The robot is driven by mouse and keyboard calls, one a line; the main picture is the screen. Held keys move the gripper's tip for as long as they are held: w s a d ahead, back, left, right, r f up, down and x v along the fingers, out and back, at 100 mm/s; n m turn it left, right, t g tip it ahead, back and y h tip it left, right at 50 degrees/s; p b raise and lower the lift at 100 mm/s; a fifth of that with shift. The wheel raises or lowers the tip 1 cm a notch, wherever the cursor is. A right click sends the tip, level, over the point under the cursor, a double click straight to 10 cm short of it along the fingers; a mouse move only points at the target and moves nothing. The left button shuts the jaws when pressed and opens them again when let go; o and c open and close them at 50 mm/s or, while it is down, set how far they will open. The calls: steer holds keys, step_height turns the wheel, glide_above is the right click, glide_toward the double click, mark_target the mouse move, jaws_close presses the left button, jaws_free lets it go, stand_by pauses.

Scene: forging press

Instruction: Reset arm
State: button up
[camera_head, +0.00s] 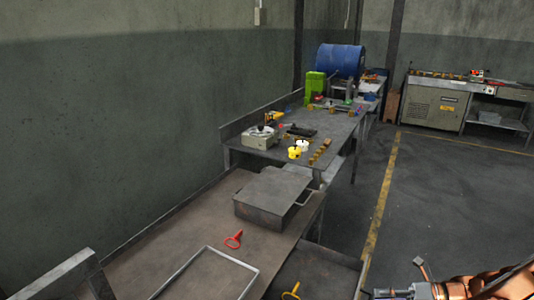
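Part of my copper-coloured arm shows in the bottom right corner of the head view. A grey end piece that looks like my gripper (400,293) points left there, cut off by the lower edge. Its fingers are not clear, so I cannot tell whether it is open or shut. No object can be made out in it. It appears over the dark floor, to the right of the near bench.
A near metal bench (165,245) holds a grey metal box (272,200) and a red-handled tool (234,240). A yellow-handled tool (291,291) lies lower right. A farther bench carries a blue drum (340,60) and small parts. Open floor (450,195) lies right.

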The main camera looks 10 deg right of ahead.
steer(key=s+a+r+n+g+h, duration=0.2)
steer(key=s+a+r+n+g, duration=0.2)
steer(key=a+r+n, duration=0.45)
steer(key=s+a+r+n+g+h, duration=0.3)
steer(key=s+a+r+n+g, duration=0.15)
steer(key=a+n, duration=0.7)
steer(key=s+r+n+t+h, duration=0.1)
steer(key=s+r+n+h, duration=0.2)
steer(key=s+n+h, duration=0.5)
steer(key=shift+s+r+n+h, duration=0.15)
steer(key=shift+s+n+h, duration=0.25)
steer(key=shift+s+n, duration=3.7)
steer(key=shift+s, duration=0.25)
